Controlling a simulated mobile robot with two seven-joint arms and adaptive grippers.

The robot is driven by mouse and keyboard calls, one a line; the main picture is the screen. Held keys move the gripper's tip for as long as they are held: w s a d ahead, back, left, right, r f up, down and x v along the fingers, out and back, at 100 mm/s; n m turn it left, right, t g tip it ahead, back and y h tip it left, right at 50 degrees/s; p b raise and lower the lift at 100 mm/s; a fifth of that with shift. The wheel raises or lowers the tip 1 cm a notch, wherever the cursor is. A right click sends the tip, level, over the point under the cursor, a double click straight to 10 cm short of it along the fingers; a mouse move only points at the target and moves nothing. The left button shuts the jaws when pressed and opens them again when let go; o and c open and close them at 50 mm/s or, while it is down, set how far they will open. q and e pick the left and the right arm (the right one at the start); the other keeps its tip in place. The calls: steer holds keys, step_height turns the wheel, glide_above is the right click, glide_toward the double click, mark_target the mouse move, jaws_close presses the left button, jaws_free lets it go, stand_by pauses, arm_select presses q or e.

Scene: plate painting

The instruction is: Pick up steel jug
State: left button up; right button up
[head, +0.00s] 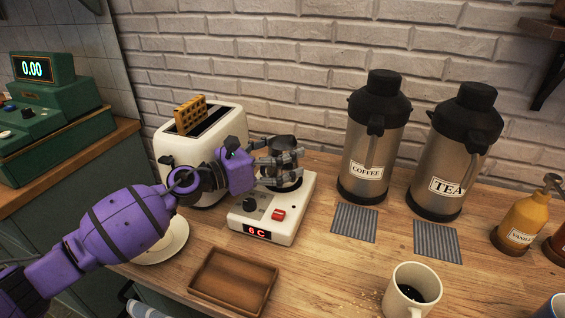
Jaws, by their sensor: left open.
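The steel jug (283,143) stands on the white heating plate with a red switch (262,222), whose display reads 6 C. Only its dark upper part shows clearly; my left gripper hides much of its body. My left gripper (290,162) is open, with its grey fingers at the jug, in front of and beside it. I cannot tell whether the fingers touch it. My right gripper is not in view.
A white toaster (204,160) with a waffle stands behind my left arm. Coffee (373,140) and tea (456,150) dispensers stand right of the plate. A wooden tray (233,282), a saucer (176,246) and a mug of dark liquid (412,290) are nearer.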

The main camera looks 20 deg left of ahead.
arm_select(q)
steer(key=shift+c, duration=0.6)
steer(key=c, duration=1.4)
steer(key=shift+c, duration=0.3)
steer(key=shift+r, duration=0.2)
